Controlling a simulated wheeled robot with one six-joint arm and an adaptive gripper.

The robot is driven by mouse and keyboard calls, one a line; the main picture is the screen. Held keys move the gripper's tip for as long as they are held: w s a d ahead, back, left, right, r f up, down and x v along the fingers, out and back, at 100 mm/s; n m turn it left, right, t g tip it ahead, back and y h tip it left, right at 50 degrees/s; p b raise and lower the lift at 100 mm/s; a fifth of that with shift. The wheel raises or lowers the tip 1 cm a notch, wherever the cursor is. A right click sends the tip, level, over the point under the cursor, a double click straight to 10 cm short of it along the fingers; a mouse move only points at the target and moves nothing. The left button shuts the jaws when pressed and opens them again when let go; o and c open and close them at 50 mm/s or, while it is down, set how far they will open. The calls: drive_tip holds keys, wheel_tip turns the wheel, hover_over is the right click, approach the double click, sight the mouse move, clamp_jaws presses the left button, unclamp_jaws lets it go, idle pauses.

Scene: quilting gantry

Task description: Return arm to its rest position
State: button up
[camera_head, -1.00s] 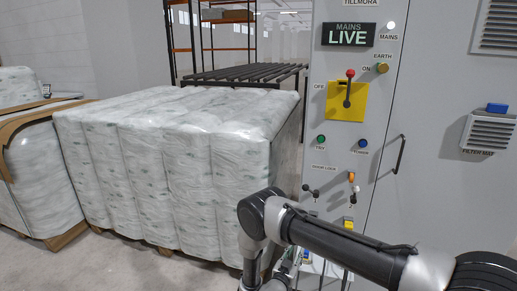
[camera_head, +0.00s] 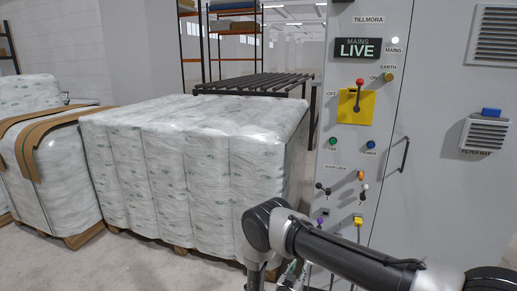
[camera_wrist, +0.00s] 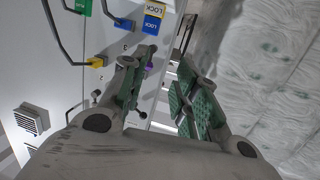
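My arm (camera_head: 345,255) reaches in from the lower right in the head view, in front of the grey cabinet. Its far end bends down at the joint near the bottom middle, and my gripper is mostly hidden there. In the wrist view my gripper (camera_wrist: 163,78) shows two fingers with green pads. They stand apart, with a gap between them and nothing seen held. Cabinet controls lie beyond the left finger, and wrapped white goods lie beyond the right one.
The grey cabinet (camera_head: 440,195) carries a LIVE sign (camera_head: 358,48), a red-knobbed lever on a yellow plate (camera_head: 353,112) and small switches. Wrapped pallet goods (camera_head: 190,165) stand left of it, close to my arm. Bare floor (camera_head: 110,265) shows at lower left.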

drive_tip(key=s+a+f+n+g+y, duration=0.35)
drive_tip(key=s+f+g+y, duration=0.2)
drive_tip(key=f, duration=0.55)
drive_tip(key=s+a+r+n+g+y, duration=0.2)
drive_tip(key=s+a+r+g, duration=0.1)
drive_tip(key=a+r+g, duration=0.3)
drive_tip(key=s+d+r+n+g+y, duration=0.1)
drive_tip(key=s+d+r+g, duration=0.15)
drive_tip(key=r, duration=0.85)
drive_tip(key=s+d+r+n+g+y, duration=0.1)
drive_tip(key=s+d+r, duration=0.15)
drive_tip(key=r, duration=0.85)
drive_tip(key=s+d+r+t, duration=0.1)
drive_tip(key=s+d+r, duration=0.6)
drive_tip(key=r, duration=0.5)
drive_tip(key=s+d+r+m+t+h, duration=0.1)
drive_tip(key=s+d+r+t, duration=0.1)
drive_tip(key=s+d+r, duration=0.5)
drive_tip(key=s+d+r+t+h, duration=0.1)
drive_tip(key=s+d+r+t, duration=0.1)
drive_tip(key=s+d+r, duration=0.4)
drive_tip(key=d+r, duration=0.5)
drive_tip(key=r, duration=0.8)
drive_tip(key=shift+s+r+m, duration=0.15)
drive_tip(key=shift+s+m, duration=0.2)
drive_tip(key=shift+s, duration=0.05)
drive_tip(key=shift+c, duration=0.2)
